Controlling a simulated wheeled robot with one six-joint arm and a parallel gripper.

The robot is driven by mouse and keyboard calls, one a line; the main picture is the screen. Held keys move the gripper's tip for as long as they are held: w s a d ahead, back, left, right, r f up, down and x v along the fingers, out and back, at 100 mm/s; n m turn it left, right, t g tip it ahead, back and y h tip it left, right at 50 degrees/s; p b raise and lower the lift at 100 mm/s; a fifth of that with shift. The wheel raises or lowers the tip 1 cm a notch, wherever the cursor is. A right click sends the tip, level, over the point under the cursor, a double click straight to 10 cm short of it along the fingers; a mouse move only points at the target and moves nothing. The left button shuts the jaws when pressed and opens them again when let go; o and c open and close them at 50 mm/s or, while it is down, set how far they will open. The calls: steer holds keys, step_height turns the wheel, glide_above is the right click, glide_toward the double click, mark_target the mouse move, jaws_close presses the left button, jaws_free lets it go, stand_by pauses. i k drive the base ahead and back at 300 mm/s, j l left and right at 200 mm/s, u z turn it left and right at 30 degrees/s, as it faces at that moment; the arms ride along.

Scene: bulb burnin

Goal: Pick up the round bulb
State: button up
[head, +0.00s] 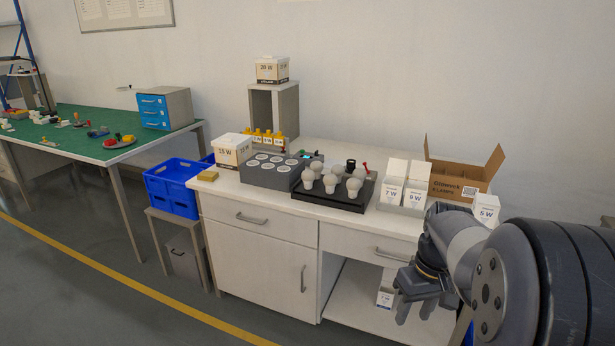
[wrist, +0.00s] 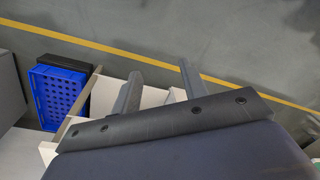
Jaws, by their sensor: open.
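Several white bulbs (head: 331,184) stand upright close together on a black tray (head: 352,205) on the white workbench in the head view. They look alike at this size, so I cannot tell which one is the round bulb. My gripper (head: 415,308) is at the lower right, in front of the bench and below its top, away from the bulbs. In the wrist view my gripper (wrist: 162,80) shows two spread fingers with nothing between them, facing the floor and the bench's side. No bulb shows in the wrist view.
A grey block with round sockets (head: 268,172) sits left of the tray. White labelled boxes (head: 403,185) and an open cardboard box (head: 462,180) stand to its right. A blue crate (head: 172,188) is left of the bench. The floor in front is clear.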

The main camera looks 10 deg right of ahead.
mark_target(309, 176)
steer(key=i+j+z, duration=0.15)
steer(key=i+j, duration=0.3)
steer(key=i, duration=0.4)
steer(key=i+j+z, duration=0.15)
steer(key=i+j, duration=0.4)
steer(key=i, duration=0.3)
steer(key=i+j+z, duration=0.15)
steer(key=i+j, duration=0.5)
steer(key=i, duration=0.1)
